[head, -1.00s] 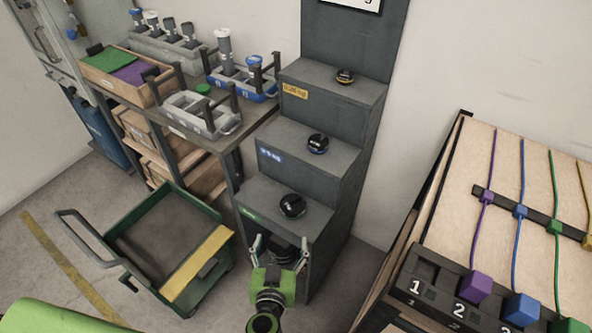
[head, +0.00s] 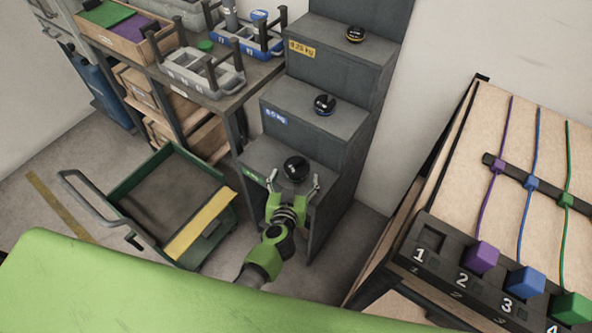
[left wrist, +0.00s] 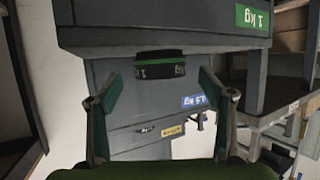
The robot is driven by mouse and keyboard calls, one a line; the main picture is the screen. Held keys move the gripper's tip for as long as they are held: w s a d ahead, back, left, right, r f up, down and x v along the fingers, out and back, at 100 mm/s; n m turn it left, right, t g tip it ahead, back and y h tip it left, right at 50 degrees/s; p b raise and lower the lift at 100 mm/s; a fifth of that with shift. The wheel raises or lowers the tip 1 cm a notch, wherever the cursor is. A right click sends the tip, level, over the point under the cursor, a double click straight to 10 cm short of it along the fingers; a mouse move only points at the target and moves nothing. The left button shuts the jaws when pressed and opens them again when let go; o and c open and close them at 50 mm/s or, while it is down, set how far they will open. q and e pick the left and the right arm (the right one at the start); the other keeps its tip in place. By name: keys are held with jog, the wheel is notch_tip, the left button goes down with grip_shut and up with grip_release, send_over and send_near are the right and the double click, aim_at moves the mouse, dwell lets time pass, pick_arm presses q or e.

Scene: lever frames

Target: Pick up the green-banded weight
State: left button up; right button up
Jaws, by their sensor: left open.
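The green-banded weight (head: 296,168) is a black knobbed disc on the lowest step (head: 262,157) of the dark grey stepped stand. In the left wrist view its side and green band (left wrist: 160,65) show ahead, between the lines of the two fingers. My left gripper (head: 294,184) is open at the front of that step, its fingertips to either side of the weight in the head view. In the left wrist view the gripper (left wrist: 162,88) is empty, with a gap seen between each finger and the weight. My right gripper is not in view.
Higher steps hold a blue-banded weight (head: 324,104) and a yellow-banded weight (head: 355,34). A green cart (head: 160,205) stands left of the stand, below a workbench with racks. A board (head: 470,170) with coloured cords and numbered blocks stands at the right.

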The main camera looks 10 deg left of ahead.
aim_at(296, 170)
pick_arm(q)
jog(key=b+x, duration=0.1)
jog(key=x, duration=0.2)
jog(key=shift+w, duration=0.3)
jog(key=shift+c, duration=0.5)
jog(key=c, duration=1.9)
jog(key=shift+w+r, duration=0.1)
jog(key=shift+r, duration=0.1)
grip_shut()
